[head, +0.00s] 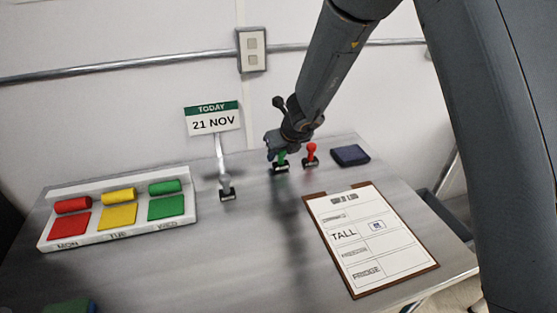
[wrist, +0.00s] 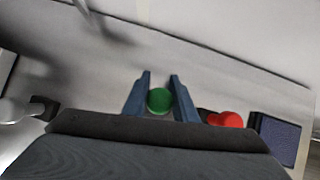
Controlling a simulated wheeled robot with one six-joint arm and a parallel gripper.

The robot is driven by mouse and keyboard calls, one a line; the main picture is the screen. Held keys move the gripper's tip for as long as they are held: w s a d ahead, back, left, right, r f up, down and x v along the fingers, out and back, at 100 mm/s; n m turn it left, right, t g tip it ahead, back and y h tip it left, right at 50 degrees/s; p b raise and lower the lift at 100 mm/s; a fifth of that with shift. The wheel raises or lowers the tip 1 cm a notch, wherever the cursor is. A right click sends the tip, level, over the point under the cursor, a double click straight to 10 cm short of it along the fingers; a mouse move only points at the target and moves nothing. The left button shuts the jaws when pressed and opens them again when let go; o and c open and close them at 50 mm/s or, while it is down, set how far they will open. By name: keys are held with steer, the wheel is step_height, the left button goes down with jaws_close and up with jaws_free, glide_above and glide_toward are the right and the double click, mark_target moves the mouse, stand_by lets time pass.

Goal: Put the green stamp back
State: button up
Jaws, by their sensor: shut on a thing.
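The green stamp (head: 281,160) stands upright at the back of the steel table, with its dark base at or very near the table top; I cannot tell whether it touches. My gripper (head: 279,150) is above it and shut on its green handle. In the wrist view the round green top of the stamp (wrist: 159,100) sits between the two blue fingers of my gripper (wrist: 160,92). The red stamp (head: 311,154) stands upright just to the right, apart from the green one. It also shows in the wrist view (wrist: 226,119).
A dark blue ink pad (head: 350,155) lies right of the red stamp. A clipboard (head: 408,268) with a form lies in front. A date sign (head: 213,118) on a stand is to the left. A white tray (head: 50,240) holds coloured blocks. The table's front middle is clear.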

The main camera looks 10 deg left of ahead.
steer(key=shift+f, duration=0.4)
steer(key=o, duration=0.8)
steer(key=shift+o, duration=0.2)
steer(key=shift+r, duration=0.1)
steer(key=shift+r, duration=0.25)
steer(key=p+v, duration=0.5)
steer(key=v, duration=0.7)
steer(key=s+d+r+n+g+h, duration=0.1)
steer(key=s+d+n+g+h, duration=0.1)
steer(key=s+d+n, duration=1.05)
steer(key=s+d+r+n+g+h, duration=0.1)
steer(key=s+d+n+h, duration=0.1)
steer(key=s+d+n, duration=1.05)
steer(key=w+d+f+n+g+b, duration=0.1)
steer(key=w+d+f+n+b, duration=0.1)
steer(key=f+b, duration=0.3)
steer(key=shift+w+f+n, duration=0.25)
steer(key=shift+w+n, duration=0.55)
steer(key=shift+n, duration=0.1)
